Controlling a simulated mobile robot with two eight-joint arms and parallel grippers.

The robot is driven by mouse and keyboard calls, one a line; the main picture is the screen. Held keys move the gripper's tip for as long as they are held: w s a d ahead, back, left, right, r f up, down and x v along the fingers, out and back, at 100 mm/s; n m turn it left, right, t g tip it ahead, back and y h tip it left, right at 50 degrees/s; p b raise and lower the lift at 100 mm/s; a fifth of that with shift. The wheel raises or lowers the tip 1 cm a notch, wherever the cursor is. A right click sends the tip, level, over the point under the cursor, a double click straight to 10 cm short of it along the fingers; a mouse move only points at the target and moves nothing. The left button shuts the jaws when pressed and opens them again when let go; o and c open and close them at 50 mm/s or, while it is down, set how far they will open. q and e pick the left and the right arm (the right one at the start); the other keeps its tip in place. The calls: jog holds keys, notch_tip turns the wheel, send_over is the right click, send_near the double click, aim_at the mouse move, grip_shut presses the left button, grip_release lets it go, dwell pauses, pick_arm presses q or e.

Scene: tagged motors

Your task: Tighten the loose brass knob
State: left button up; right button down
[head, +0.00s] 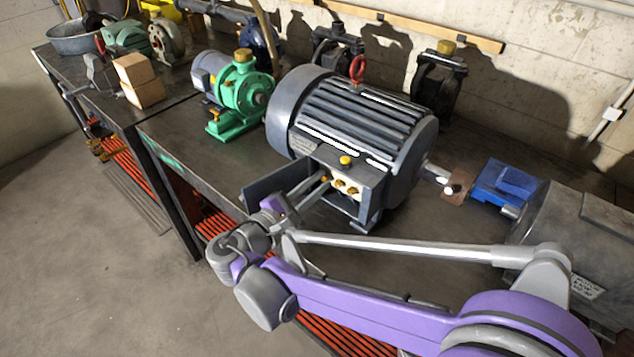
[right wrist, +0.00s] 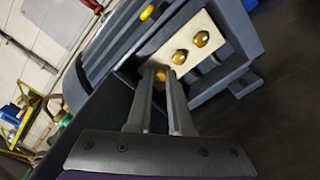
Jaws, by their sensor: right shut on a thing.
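A big grey motor (head: 365,115) stands on the dark bench with an open terminal box (head: 370,185) on its front. A pale plate in the box carries a row of brass knobs, with one knob (head: 350,190) clear of my fingers; two free knobs show in the right wrist view, an outer one (right wrist: 201,38) and a middle one (right wrist: 180,56). My right gripper (head: 323,180) reaches in from the front and is shut on the brass knob at the row's near end (right wrist: 160,75). The fingers partly hide that knob. Which knob is loose cannot be told by sight. My left gripper is not in view.
A dark panel (head: 275,185) stands out beside the box, close to my right gripper. A yellow knob (head: 346,161) sits on top of the box. A green pump (head: 240,95) is to the left; a blue block (head: 508,180) and another grey motor (head: 580,240) are right.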

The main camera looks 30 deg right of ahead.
jog(key=m+p, duration=0.1)
jog(key=m, duration=0.7)
jog(key=shift+m+p, duration=0.35)
jog(key=shift+m, duration=0.05)
jog(key=m, duration=0.3)
jog(key=shift+f+m+p, duration=0.1)
jog(key=shift+m+p, duration=0.2)
jog(key=m, duration=0.4)
jog(key=shift+m+p, duration=0.3)
jog(key=shift+p, duration=0.05)
jog(key=m, duration=0.3)
jog(key=shift+m, duration=0.3)
jog(key=m+p, duration=0.1)
jog(key=m, duration=0.2)
jog(key=shift+m, duration=0.3)
jog(key=m+p, duration=0.1)
jog(key=m, duration=0.5)
jog(key=shift+m, duration=0.3)
jog(key=shift+f, duration=0.1)
